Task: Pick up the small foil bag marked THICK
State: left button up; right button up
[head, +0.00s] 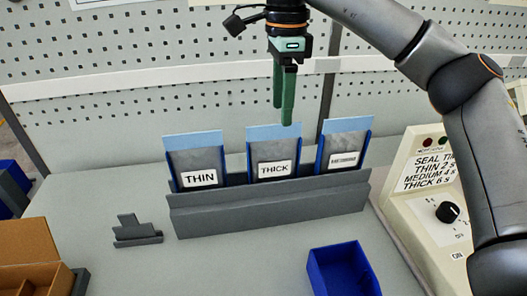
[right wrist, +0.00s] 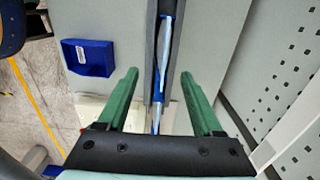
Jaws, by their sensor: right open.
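The foil bag marked THICK (head: 273,170) stands upright in the middle slot of a grey rack (head: 270,203), its pale blue top edge sticking up. The bag marked THIN (head: 199,179) stands to its left, and a third bag (head: 344,160) with a small blurred label stands to its right. My right gripper (head: 283,114) is above the THICK bag, pointing down, open and empty. In the right wrist view its green fingers (right wrist: 160,78) are spread on either side of the rack line, with bag tops (right wrist: 165,48) seen edge-on between them. My left gripper is out of view.
A blue bin (head: 343,270) sits in front of the rack. A small dark stepped block (head: 136,230) is at the left. A cardboard box (head: 30,262) is at the lower left. A sealing machine (head: 430,185) stands at the right. A pegboard (head: 160,100) rises behind.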

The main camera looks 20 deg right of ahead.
aim_at(281, 153)
notch_tip(281, 153, down, 7)
jog(key=shift+w+d+r+b, duration=0.15)
jog(key=shift+b, duration=0.5)
jog(key=shift+d+f, duration=0.15)
jog(key=shift+f, duration=2.6)
jog(key=shift+w, duration=0.1)
grip_shut()
